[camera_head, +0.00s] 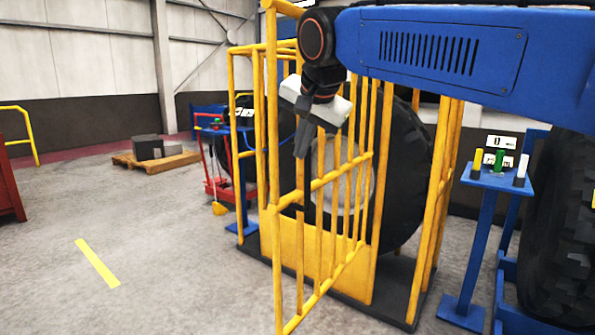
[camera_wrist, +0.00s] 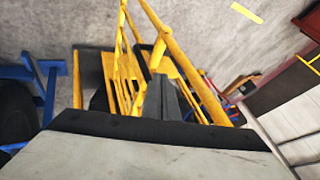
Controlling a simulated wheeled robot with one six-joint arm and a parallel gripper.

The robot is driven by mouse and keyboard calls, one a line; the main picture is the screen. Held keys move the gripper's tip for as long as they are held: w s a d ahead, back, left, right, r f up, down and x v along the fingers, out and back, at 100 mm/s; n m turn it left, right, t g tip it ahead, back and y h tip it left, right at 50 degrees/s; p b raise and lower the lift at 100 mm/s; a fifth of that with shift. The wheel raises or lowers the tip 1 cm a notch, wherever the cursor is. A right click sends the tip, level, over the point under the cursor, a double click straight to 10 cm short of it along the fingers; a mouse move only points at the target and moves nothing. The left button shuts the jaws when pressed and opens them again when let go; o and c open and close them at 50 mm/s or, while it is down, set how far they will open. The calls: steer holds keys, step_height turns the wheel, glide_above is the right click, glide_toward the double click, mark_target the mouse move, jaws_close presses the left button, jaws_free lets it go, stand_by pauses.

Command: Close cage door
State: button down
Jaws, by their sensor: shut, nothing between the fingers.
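The yellow cage (camera_head: 443,190) stands on a dark base around a large black tyre (camera_head: 408,165) with a pale rim. Its barred yellow door (camera_head: 327,183) stands open, swung out toward me from the cage front. My gripper (camera_head: 300,152) is shut and empty, pointing down at the upper part of the door, close to its bars. I cannot tell whether it touches them. In the wrist view the gripper fingers (camera_wrist: 161,98) show in front of yellow bars, and the door (camera_wrist: 128,75) shows just beyond them. The latch is not clearly visible.
A blue stand (camera_head: 491,185) with small coloured pieces is at the right, beside another big tyre (camera_head: 560,230). A red trolley (camera_head: 222,185) stands behind the cage at left. A pallet with grey blocks (camera_head: 150,150) lies further back. The floor at left is clear.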

glide_toward(290, 185)
steer(key=x, duration=0.4)
steer(key=shift+w+f, duration=0.1)
steer(key=shift+f, duration=0.1)
stand_by(0.4)
